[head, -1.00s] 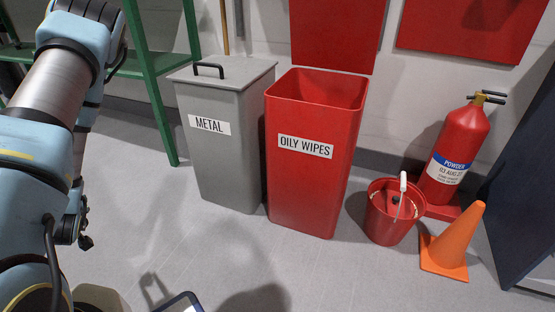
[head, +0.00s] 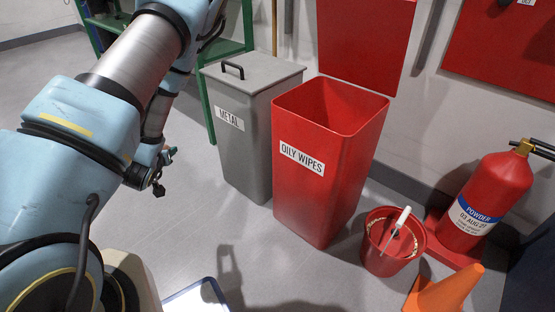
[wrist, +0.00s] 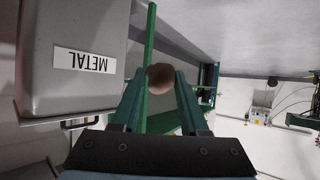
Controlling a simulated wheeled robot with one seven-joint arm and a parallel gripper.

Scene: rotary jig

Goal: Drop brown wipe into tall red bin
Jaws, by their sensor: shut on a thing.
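The tall red bin (head: 300,200), labelled OILY WIPES, stands upright with its top open in the middle of the head view. In the wrist view my gripper (wrist: 160,82) is shut on the brown wipe (wrist: 160,77), a small rounded brown lump between the green fingertips. The gripper's fingers do not show clearly in the head view, where my arm fills the left side. My arm is left of the red bin, and the wipe is not over its opening. The inside bottom of the bin is hidden.
A grey lidded METAL bin (head: 241,160) stands just left of the red bin; it also shows in the wrist view (wrist: 70,82). A red bucket (head: 384,255), an orange cone (head: 446,292) and a fire extinguisher (head: 492,200) stand to the right. A green frame (head: 235,47) stands behind.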

